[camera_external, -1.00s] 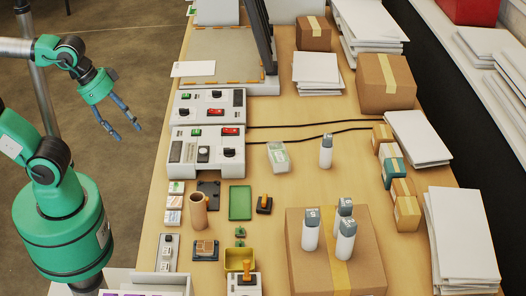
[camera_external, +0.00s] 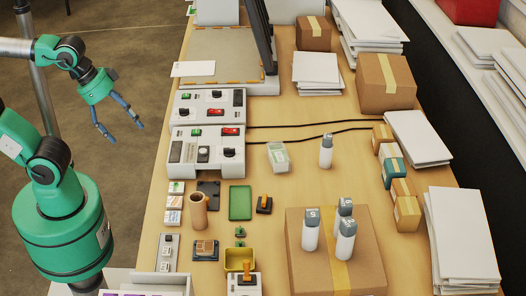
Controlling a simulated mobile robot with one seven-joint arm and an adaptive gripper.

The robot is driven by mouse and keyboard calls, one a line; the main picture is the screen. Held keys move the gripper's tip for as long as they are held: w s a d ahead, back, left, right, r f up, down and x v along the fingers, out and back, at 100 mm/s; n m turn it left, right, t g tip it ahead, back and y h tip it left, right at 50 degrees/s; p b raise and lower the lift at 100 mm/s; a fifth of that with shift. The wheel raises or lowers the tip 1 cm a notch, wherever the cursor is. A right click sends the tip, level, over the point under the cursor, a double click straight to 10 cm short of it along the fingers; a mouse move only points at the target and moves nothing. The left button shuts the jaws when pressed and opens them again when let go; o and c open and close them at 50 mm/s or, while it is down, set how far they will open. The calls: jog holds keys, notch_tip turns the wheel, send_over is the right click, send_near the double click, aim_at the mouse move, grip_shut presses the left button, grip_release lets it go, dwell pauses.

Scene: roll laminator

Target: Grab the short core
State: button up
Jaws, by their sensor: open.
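A short brown tube, which looks like the short core (camera_external: 198,210), stands upright on the wooden table near its left edge, beside a dark square plate (camera_external: 209,194). My gripper (camera_external: 123,133) is open and empty. It hangs in the air left of the table, over the floor, above and to the left of the core and well apart from it. Its two blue fingers point down and to the right. The two-part white laminator (camera_external: 206,144) with knobs and red and green switches sits behind the core.
A green tray (camera_external: 240,203), a yellow bin (camera_external: 239,259) and small boxes (camera_external: 173,203) stand around the core. A large cardboard box (camera_external: 372,272) carries several white bottles. Dark cables run right from the laminator. Paper stacks (camera_external: 466,240) line the right edge.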

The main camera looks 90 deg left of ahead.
jog(key=a+f+m+g+y, duration=0.3)
jog(key=f+m, duration=0.2)
jog(key=f, duration=0.5)
jog(key=m+t+y+p, duration=0.35)
jog(key=m+t, duration=0.65)
jog(key=m, duration=1.6)
send_near(198, 211)
jog(key=s+a, duration=0.3)
jog(key=s, duration=0.1)
jog(key=shift+d+r+h, duration=0.1)
jog(key=shift+r+h, duration=0.2)
jog(key=shift+h, duration=0.15)
jog(key=shift+w, duration=0.2)
jog(key=shift+b+x, duration=0.65)
jog(key=shift+x, duration=3.55)
jog(key=shift+f, duration=0.2)
